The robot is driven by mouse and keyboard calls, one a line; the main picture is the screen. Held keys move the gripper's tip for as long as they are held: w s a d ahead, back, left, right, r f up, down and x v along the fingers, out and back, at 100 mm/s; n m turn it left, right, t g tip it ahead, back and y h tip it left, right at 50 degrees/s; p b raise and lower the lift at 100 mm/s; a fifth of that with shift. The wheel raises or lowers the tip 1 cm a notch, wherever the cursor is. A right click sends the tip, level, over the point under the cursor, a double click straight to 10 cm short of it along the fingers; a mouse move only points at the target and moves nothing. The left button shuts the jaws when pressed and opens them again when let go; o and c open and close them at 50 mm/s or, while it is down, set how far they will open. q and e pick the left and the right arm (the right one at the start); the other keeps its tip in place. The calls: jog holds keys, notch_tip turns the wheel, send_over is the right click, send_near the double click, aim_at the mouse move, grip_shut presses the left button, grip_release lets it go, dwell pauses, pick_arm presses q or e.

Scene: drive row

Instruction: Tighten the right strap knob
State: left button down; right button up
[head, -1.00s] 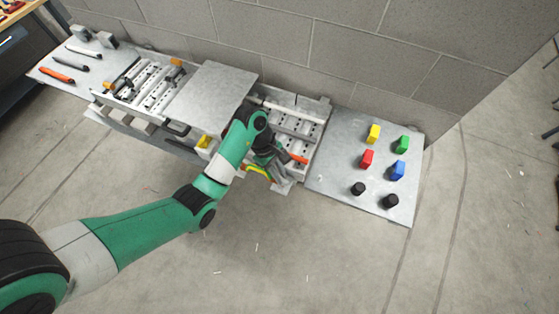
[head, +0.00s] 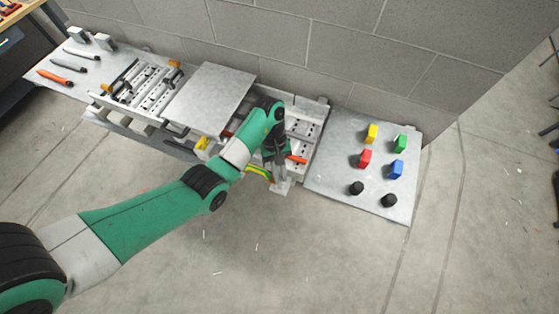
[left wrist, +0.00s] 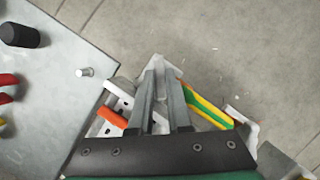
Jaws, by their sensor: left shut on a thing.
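My left gripper (head: 278,172) reaches down over the front right end of the open drive bay. In the left wrist view its two long grey fingers (left wrist: 160,75) point at a pale bracket corner, with a narrow gap between them. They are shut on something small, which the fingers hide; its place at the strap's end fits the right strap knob. The green and yellow strap (left wrist: 208,107) runs off just beside the right finger, and it also shows in the head view (head: 257,170). My right gripper is not in view.
An orange handle (head: 297,159) lies close beside the gripper. The metal side plate (head: 328,150) holds coloured blocks and two black knobs (head: 357,188) (head: 389,200). A flat cover (head: 212,95) lies left of the arm. Open floor lies in front.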

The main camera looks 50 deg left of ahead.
dwell(0.3)
pick_arm(q)
jog(key=c, duration=0.9)
grip_release()
jog(key=shift+o, duration=0.2)
